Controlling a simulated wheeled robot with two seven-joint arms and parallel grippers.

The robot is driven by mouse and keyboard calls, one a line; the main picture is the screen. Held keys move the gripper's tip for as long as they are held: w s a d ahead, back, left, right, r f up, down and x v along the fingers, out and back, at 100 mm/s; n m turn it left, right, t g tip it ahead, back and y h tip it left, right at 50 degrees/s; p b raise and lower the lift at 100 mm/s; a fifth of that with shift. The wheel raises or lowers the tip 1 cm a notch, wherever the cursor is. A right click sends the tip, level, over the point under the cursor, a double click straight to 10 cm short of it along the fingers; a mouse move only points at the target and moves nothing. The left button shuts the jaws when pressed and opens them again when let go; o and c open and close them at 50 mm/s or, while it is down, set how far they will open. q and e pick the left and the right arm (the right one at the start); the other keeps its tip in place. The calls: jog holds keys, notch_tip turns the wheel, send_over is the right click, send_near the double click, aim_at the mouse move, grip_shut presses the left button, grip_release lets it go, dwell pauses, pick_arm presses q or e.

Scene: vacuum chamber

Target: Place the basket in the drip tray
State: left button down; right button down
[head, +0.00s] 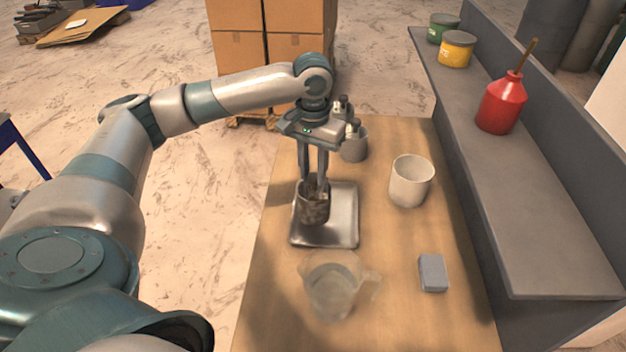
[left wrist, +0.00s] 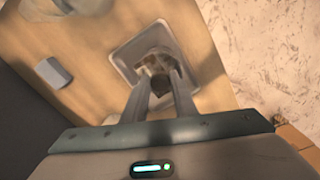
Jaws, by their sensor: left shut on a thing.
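The basket (head: 313,208) is a small dark, mottled cylinder. My left gripper (head: 314,186) points down and is shut on its upper part. The drip tray (head: 342,232) is a shallow, shiny metal tray on the wooden table. In the head view the basket overlaps the tray's left part; I cannot tell whether it touches the tray floor. In the left wrist view the gripper's fingers (left wrist: 162,92) reach over the tray (left wrist: 125,58), with the dark basket (left wrist: 160,82) between their tips. My right gripper is not in view.
A clear jug (head: 331,287) stands in front of the tray. A pale cup (head: 410,181) and a grey block (head: 432,273) are to the right. A grey container (head: 354,146) stands behind. A grey shelf (head: 500,215) with cans and a red bottle (head: 501,104) borders the table's right side.

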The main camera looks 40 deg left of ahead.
aim_at(313, 177)
pick_arm(q)
jog(key=shift+f+p, duration=0.4)
jog(key=shift+f, duration=1.2)
jog(key=c, duration=1.4)
grip_release()
jog(key=shift+c, duration=0.2)
jog(key=shift+r, duration=0.45)
notch_tip(313, 177, up, 10)
jog(key=b, duration=0.3)
jog(key=shift+r, duration=0.6)
